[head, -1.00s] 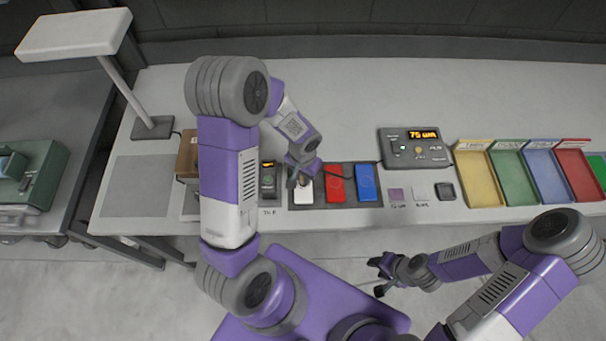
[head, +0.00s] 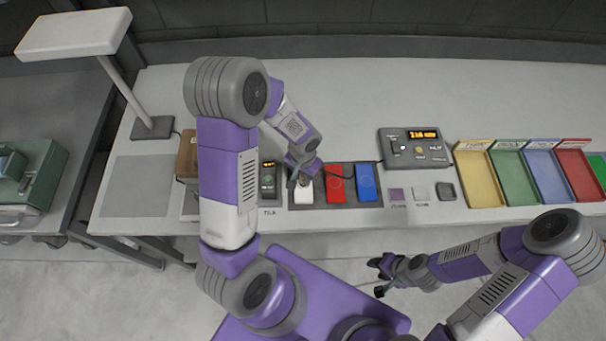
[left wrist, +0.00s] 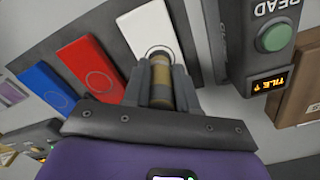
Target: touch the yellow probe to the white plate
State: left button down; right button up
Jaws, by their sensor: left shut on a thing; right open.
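The white plate (head: 304,192) lies in a dark holder beside a red plate (head: 336,189) and a blue plate (head: 367,186). My left gripper (head: 300,180) is over the white plate. In the left wrist view my left gripper (left wrist: 163,78) is shut on the yellow probe (left wrist: 160,92). The probe's far end is over the ring mark on the white plate (left wrist: 138,32). I cannot tell whether it touches the surface. The probe is hidden in the head view. My right gripper (head: 377,277) is open and empty in front of the table.
A grey meter (head: 415,148) with a lit orange display stands behind the plates. A small READ box (head: 268,181) is left of the holder, near a cardboard box (head: 187,155). Coloured trays (head: 480,185) stand at the right. A lamp (head: 75,35) is at the far left.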

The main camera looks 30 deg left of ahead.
pick_arm(q)
jog(key=shift+r+p, duration=0.65)
jog(key=shift+r, duration=0.15)
jog(key=shift+r+p, duration=1.9)
jog(key=shift+r, duration=0.85)
jog(key=shift+f, duration=0.1)
